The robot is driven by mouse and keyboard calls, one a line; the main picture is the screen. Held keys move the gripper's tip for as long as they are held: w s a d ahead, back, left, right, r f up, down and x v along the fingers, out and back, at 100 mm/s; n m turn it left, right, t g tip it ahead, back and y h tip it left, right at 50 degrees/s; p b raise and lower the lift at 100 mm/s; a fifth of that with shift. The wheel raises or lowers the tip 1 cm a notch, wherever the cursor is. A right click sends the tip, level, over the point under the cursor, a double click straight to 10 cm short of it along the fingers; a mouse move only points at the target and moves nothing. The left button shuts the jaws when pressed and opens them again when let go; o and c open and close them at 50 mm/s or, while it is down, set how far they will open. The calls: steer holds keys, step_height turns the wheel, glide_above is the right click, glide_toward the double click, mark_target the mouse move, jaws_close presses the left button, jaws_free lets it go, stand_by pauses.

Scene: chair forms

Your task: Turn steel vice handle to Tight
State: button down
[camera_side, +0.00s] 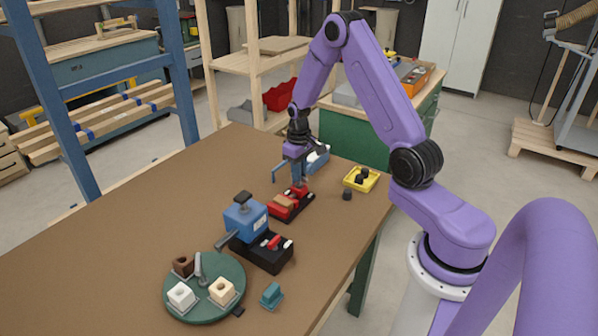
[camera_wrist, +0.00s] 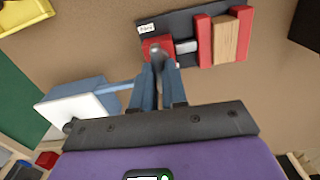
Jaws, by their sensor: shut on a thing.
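The vice is a small red vice (camera_side: 283,207) on a dark base in the side view, with a wooden block (camera_side: 286,201) between its jaws. The wrist view shows the red vice (camera_wrist: 203,40) at the top, the wooden block (camera_wrist: 226,42), a steel screw (camera_wrist: 187,46) and a small white label (camera_wrist: 147,28) that I cannot read clearly. My gripper (camera_side: 299,187) points down at the vice's far end. In the wrist view its blue fingers (camera_wrist: 159,66) are shut on the grey steel handle (camera_wrist: 157,50). The fingers hide most of the handle.
A blue machine (camera_side: 246,216) on a black base stands in front of the vice. A green round plate (camera_side: 206,311) with blocks and a teal block (camera_side: 271,294) are nearer. A yellow tray (camera_side: 373,184) and a blue device (camera_side: 318,158) lie behind. The left table area is clear.

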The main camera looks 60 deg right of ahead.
stand_by(0.4)
steer(key=c, duration=1.2)
jaws_free()
steer(key=shift+o, duration=0.2)
steer(key=shift+r, duration=0.1)
step_height(320, 180, up, 17)
steer(key=shift+r, duration=0.15)
